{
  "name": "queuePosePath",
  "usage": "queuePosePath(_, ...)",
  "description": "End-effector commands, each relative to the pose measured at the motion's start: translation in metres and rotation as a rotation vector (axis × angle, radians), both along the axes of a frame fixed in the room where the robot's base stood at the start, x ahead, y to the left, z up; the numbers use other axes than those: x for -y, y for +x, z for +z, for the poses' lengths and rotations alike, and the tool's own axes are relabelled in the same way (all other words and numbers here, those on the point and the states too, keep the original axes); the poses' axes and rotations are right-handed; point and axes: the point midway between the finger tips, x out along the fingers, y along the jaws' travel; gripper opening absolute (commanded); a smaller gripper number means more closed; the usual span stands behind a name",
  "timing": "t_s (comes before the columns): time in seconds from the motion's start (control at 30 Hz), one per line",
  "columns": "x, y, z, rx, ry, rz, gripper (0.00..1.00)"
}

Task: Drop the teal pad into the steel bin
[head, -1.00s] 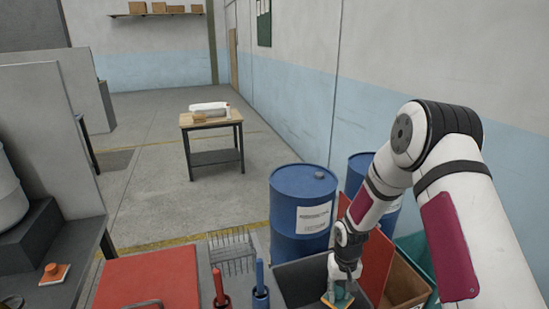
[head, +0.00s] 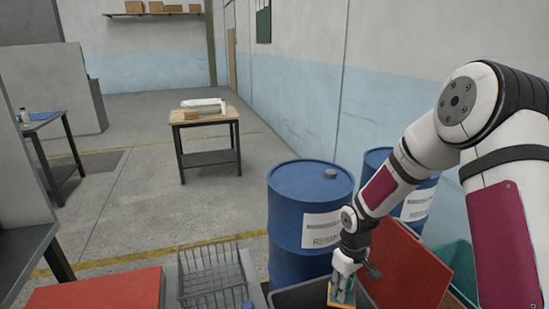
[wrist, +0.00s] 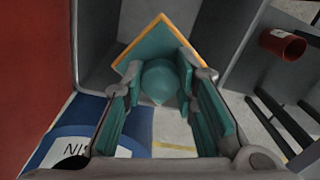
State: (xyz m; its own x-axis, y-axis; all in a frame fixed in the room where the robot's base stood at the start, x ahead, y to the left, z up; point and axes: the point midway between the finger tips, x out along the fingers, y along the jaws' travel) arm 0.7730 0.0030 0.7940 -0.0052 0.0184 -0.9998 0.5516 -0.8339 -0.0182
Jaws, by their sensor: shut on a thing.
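The teal pad (wrist: 150,50) has an orange edge and a round teal knob. My gripper (wrist: 160,85) is shut on this knob, with its teal fingers on either side. In the head view my gripper (head: 345,268) points down with the pad (head: 341,292) below it, over the right part of the steel bin (head: 284,297). The bin is dark grey, and the bottom of the frame cuts it off. Grey bin walls (wrist: 98,35) surround the pad in the wrist view. I cannot tell how far the pad is above the bin floor.
A blue barrel (head: 300,205) stands just behind the bin. A red panel (head: 405,265) rises to its right, beside a teal crate (head: 455,265). A wire basket (head: 212,275) and a red surface (head: 95,292) are at left. A red cup (wrist: 282,43) shows in the wrist view.

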Motion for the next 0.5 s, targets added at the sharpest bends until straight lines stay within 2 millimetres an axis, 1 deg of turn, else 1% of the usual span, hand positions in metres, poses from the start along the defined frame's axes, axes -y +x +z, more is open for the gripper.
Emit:
queuePosePath(0.03,0.001,0.009,-0.013,0.004,-0.001,0.038,0.0)
queuePosePath(0.2,0.002,0.016,-0.03,0.006,-0.008,0.174,0.0)
queuePosePath(0.4,0.003,0.019,-0.041,0.008,-0.015,0.282,0.0)
queuePosePath(0.5,0.004,0.019,-0.043,0.007,-0.017,0.31,0.0)
